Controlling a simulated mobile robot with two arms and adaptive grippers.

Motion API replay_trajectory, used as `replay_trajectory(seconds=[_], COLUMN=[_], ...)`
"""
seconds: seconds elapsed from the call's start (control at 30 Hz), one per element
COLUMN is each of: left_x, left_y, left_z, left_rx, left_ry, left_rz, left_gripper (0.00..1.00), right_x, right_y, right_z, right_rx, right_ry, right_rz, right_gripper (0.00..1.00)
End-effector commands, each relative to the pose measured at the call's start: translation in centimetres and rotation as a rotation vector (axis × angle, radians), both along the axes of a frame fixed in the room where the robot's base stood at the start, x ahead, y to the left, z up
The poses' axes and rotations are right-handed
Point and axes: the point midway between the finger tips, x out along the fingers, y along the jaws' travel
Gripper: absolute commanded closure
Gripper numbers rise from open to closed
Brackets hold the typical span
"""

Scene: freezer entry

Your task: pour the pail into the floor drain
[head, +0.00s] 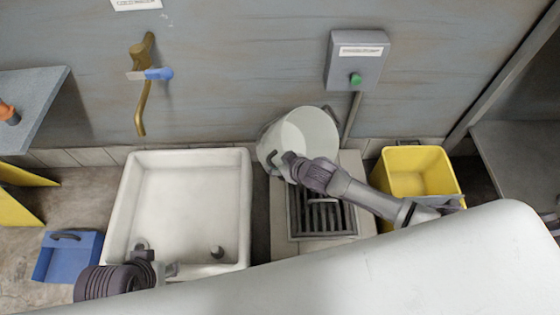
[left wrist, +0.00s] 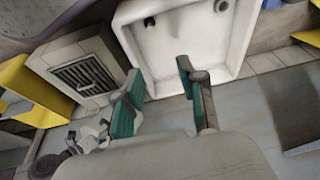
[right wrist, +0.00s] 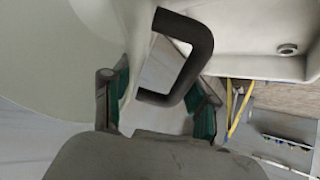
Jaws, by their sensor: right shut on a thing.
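The white pail (head: 272,135) is up against the wall side of the floor drain (head: 320,222) in the head view. It looks tilted, its mouth turned toward the right and up. I cannot tell what is inside. My right gripper (head: 289,165) is shut on the pail at its near side; in the right wrist view the dark handle (right wrist: 203,50) stands between the fingers (right wrist: 160,100). The drain's dark slotted grate also shows in the left wrist view (left wrist: 85,75). My left gripper (head: 158,268) is open and empty over the sink's near edge; its fingers show apart (left wrist: 160,95).
A white sink (head: 190,200) stands left of the drain, a yellow bin (head: 415,170) right of it. A grey box with a green button (head: 357,60) and a brass tap (head: 143,90) are on the wall. A blue container (head: 68,258) is at left.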

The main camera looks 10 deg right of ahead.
Motion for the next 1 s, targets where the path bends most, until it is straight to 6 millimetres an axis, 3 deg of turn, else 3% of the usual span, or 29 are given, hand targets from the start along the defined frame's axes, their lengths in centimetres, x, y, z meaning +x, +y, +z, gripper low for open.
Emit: replay_trajectory(seconds=[0.03, 0.4, 1.0], left_x=[-0.3, 1.1, 1.2], left_y=[0.1, -0.2, -0.4], left_z=[0.6, -4.2, -11.3], left_rx=[0.004, 0.004, 0.005], left_ry=[0.018, 0.039, 0.076], left_rz=[0.001, -0.003, -0.008], left_gripper=[0.60, 0.60, 0.60], right_x=[0.3, 0.3, 0.4], right_y=[0.1, 0.2, 0.3], right_z=[0.8, -0.3, -1.3], right_rx=[-0.016, -0.072, -0.179], right_ry=[0.018, 0.107, 0.267], right_rz=[0.002, 0.000, 0.001], right_gripper=[1.00, 1.00, 1.00])
